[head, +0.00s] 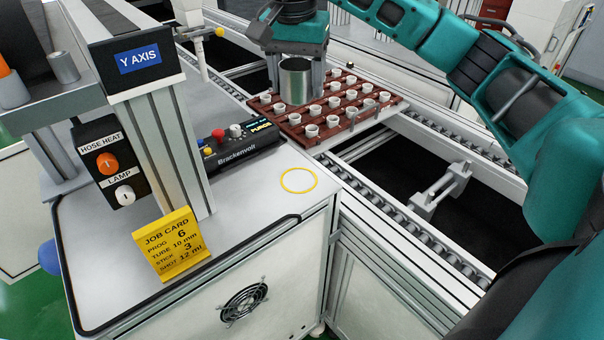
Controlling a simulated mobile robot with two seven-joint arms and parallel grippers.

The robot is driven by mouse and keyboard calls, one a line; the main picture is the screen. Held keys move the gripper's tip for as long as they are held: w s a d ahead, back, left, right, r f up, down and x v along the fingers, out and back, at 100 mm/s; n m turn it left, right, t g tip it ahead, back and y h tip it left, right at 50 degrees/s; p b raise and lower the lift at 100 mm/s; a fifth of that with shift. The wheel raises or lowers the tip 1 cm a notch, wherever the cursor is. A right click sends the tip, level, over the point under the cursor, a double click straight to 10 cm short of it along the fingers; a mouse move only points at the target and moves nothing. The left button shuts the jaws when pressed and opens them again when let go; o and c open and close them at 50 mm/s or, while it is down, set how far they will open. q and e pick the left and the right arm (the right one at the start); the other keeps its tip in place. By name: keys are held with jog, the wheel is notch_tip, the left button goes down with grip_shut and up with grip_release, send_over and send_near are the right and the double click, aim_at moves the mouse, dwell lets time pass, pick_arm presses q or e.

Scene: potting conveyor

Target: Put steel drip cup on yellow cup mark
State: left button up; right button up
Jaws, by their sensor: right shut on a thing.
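The steel drip cup (294,82) is a shiny upright cylinder in the upper middle of the head view. My right gripper (296,60) is shut on it from above and holds it over the left part of the brown tray; its fingers are mostly hidden. The yellow cup mark (298,180) is a thin yellow ring on the white bench top (250,215), near the bench's right edge. The mark is empty, and the cup is apart from it, farther back. My left gripper is not in view.
A brown tray (345,137) with several small white cups sits on the roller conveyor (400,225). A black control box (240,145) with knobs stands behind the mark. A yellow job card (172,243) and a Y AXIS column (165,150) stand at left.

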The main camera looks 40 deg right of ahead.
jog(key=b, duration=0.3)
send_over(300, 178)
notch_tip(300, 178, down, 14)
jog(key=shift+s+a+f, duration=0.15)
jog(key=shift+f, duration=0.1)
notch_tip(300, 178, down, 5)
jog(key=shift+f, duration=0.1)
jog(key=shift+f+b, duration=0.15)
jog(key=shift+b, duration=0.2)
jog(key=o, duration=1.1)
